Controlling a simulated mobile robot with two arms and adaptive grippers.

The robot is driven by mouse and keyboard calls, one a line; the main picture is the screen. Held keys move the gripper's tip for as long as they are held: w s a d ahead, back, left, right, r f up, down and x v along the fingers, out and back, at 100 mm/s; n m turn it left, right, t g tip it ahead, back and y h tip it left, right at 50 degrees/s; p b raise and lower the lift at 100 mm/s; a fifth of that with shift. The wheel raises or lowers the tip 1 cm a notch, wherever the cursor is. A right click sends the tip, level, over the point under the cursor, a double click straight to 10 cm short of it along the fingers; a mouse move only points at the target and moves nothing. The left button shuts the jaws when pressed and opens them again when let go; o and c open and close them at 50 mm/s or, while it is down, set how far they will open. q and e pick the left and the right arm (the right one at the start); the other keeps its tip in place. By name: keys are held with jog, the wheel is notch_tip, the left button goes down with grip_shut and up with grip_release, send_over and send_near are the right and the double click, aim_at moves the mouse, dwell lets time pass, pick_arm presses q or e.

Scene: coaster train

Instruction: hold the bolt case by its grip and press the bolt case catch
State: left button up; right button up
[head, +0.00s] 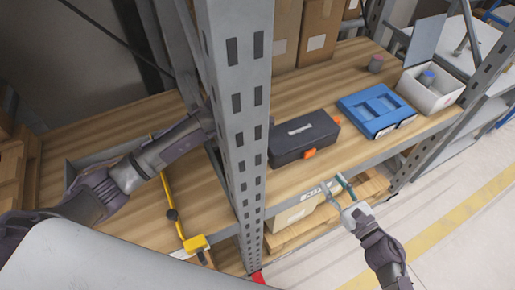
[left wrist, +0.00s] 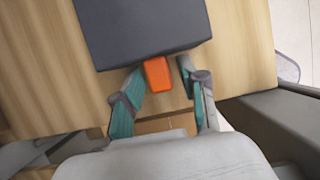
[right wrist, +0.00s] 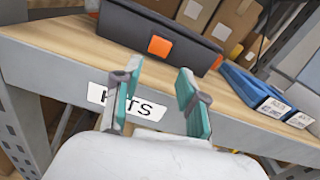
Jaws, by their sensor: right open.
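The dark grey bolt case (head: 300,140) lies on the wooden shelf. Its orange catch (head: 309,153) is on the long front side and shows in the right wrist view (right wrist: 159,46). An orange grip (left wrist: 157,74) sticks out from the end near the post. My left gripper (left wrist: 164,68) is open with its fingers on either side of this grip; the left finger is very close to it, a gap shows on the right. The post hides this gripper in the head view. My right gripper (head: 335,185) is open and empty in front of the shelf edge, facing the catch but apart from it.
The perforated metal post (head: 248,150) stands between my left arm and the case. A blue tray (head: 376,110), a white box (head: 430,90) and a small pot (head: 376,63) are to the right. Cardboard boxes (head: 318,30) stand behind. A yellow tool (head: 172,200) lies left of the post.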

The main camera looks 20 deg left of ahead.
pick_arm(q)
grip_shut()
pick_arm(e)
jog(key=shift+s+d, duration=0.2)
jog(key=shift+c, duration=1.4)
jog(key=shift+m, duration=0.7)
jog(key=v, duration=0.4)
jog(key=shift+s+d+r, duration=0.1)
jog(key=shift+s+d, duration=0.1)
jog(key=shift+s, duration=0.05)
grip_shut()
jog(key=shift+w, duration=0.1)
